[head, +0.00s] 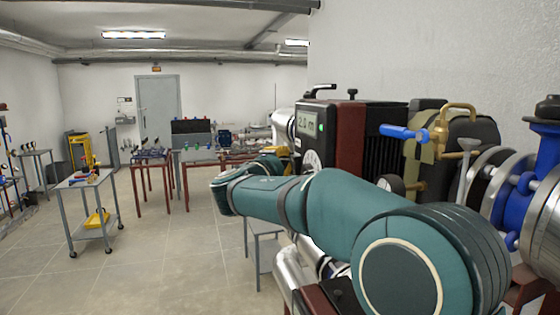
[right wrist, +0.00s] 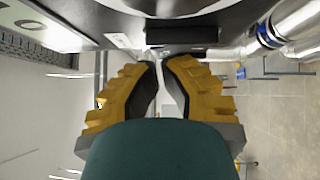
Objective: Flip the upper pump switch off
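The upper pump switch cannot be clearly picked out in either view. In the head view a black and dark-red control box (head: 352,132) with a lit "2.0" display (head: 307,123) stands to the right. A round white dial (head: 312,160) sits below the display. My right gripper (head: 279,153) is partly hidden behind my arm, in front of the box's left face. In the right wrist view its yellow fingers (right wrist: 160,62) have their tips nearly together, with only a narrow gap and nothing clearly held. A black bar (right wrist: 182,35) lies just beyond the tips. My left gripper is out of view.
A blue-handled valve (head: 405,132) and large blue flanged piping (head: 525,195) stand at the right. A grey trolley (head: 92,180) and red-legged tables (head: 150,163) stand at the back left. The tiled floor at left centre is free.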

